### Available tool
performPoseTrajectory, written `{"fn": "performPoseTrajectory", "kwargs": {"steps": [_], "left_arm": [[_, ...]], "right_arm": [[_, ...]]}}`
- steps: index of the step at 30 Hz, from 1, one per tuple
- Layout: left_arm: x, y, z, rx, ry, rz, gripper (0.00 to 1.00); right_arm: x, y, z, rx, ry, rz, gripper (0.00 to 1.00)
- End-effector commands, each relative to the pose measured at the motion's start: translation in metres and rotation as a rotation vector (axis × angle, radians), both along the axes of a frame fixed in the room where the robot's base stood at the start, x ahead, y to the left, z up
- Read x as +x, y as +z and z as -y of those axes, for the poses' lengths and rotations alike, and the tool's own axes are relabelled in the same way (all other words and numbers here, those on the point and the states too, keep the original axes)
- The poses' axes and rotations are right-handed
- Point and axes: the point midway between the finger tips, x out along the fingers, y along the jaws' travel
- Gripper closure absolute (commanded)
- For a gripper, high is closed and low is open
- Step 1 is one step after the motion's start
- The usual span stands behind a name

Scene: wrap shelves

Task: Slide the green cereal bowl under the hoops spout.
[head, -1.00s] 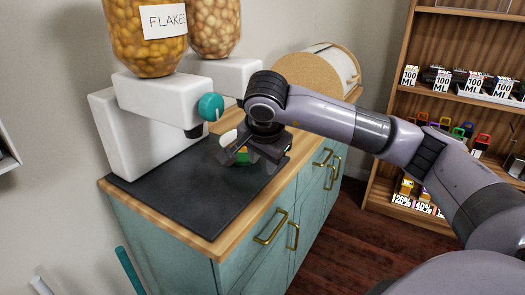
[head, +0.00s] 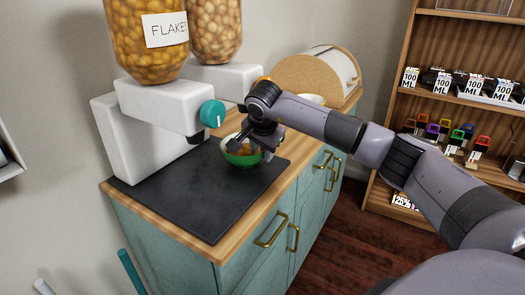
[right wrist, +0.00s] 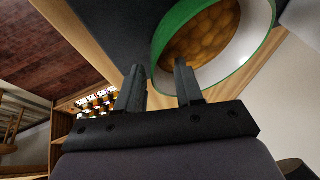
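The green cereal bowl (head: 243,160), white inside with golden-brown pieces in it, stands upright on the dark mat (head: 195,200) near its right edge. It also shows in the right wrist view (right wrist: 158,50). My right gripper (head: 254,146) is over the bowl's right side. In the right wrist view its fingers (right wrist: 158,66) are apart, with the bowl's rim near them; I cannot tell if they touch it. The rear dispenser (head: 217,30) holds pale round pieces; its label and spout are hidden. The front dispenser (head: 158,45) reads FLAKES. My left gripper is out of view.
The FLAKES dispenser's teal knob (head: 212,113) and white body stand left of the bowl. A white dish (head: 312,99) and a round-ended wooden box (head: 305,75) are farther back on the counter (head: 215,246). The mat's front part is clear. A wooden shelf stands at the right.

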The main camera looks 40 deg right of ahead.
Motion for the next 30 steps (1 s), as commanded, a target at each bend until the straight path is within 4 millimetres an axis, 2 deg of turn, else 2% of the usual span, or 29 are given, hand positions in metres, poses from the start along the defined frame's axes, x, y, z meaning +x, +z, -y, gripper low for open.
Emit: {"fn": "performPoseTrajectory", "kwargs": {"steps": [5, 13, 14, 15, 17, 30], "left_arm": [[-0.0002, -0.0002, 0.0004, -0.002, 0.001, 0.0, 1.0], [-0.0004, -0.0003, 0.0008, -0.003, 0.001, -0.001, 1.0], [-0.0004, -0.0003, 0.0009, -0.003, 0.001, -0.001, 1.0], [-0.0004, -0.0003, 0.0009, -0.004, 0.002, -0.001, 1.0], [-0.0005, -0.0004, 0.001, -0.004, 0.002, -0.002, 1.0], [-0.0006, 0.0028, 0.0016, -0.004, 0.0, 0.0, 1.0]], "right_arm": [[0.0034, -0.0085, 0.0025, 0.0, 0.001, 0.0, 0.64], [0.0037, -0.0093, 0.0026, 0.0, 0.001, 0.0, 0.64], [0.0037, -0.0093, 0.0026, 0.0, 0.001, 0.0, 0.67], [0.0036, -0.0092, 0.0025, 0.0, 0.001, 0.0, 0.8], [0.0036, -0.0092, 0.0025, 0.0, 0.001, 0.0, 0.99], [0.0009, -0.0094, 0.0025, -0.001, 0.001, -0.003, 1.0]]}}
